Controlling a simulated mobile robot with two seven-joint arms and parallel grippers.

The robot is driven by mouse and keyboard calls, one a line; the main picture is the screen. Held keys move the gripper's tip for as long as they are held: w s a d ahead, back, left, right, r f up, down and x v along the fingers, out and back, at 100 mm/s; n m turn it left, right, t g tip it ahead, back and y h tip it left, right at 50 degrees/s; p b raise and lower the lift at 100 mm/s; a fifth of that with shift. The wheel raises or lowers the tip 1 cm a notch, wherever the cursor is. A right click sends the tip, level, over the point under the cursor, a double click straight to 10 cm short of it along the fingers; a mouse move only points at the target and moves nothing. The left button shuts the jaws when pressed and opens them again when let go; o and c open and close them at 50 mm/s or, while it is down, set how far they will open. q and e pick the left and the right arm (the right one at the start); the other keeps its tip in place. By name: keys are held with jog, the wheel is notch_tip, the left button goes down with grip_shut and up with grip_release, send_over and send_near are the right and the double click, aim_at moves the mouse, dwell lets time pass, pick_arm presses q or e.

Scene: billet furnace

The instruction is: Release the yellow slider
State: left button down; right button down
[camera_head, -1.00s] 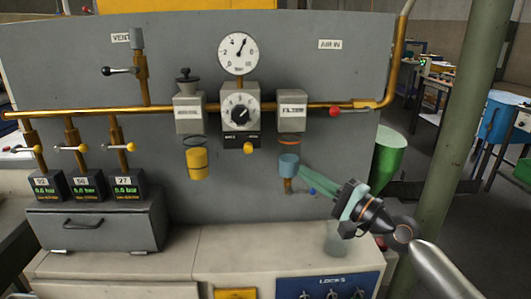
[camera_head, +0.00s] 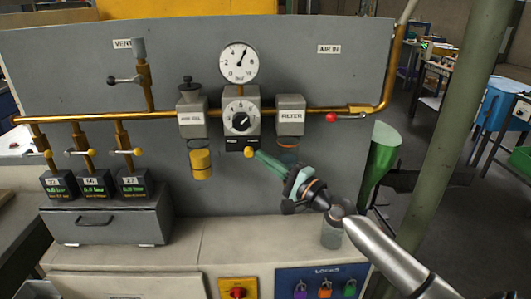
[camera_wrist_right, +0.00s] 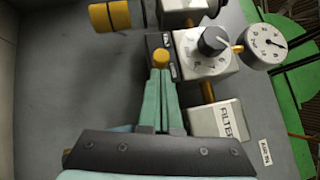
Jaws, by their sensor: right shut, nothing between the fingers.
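The yellow slider (camera_head: 249,152) is a small round knob on the front of a black block (camera_head: 237,144) under the regulator (camera_head: 241,117). It also shows in the right wrist view (camera_wrist_right: 160,57), just beyond my fingertips. My right gripper (camera_head: 259,156) has long green fingers, shut together and empty, pointing at the slider from the lower right. In the right wrist view the fingertips (camera_wrist_right: 160,73) are right at the knob; I cannot tell whether they touch it. My left gripper is not in view.
The filter (camera_head: 290,118) hangs right of the regulator, its bowl partly hidden by my right gripper. The oiler (camera_head: 193,124) with its yellow bowl is on the left. A brass pipe (camera_head: 160,115) runs across. A red-knobbed valve lever (camera_head: 332,118) is further right. The bench top lies below.

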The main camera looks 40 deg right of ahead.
aim_at(247, 156)
dwell(0.3)
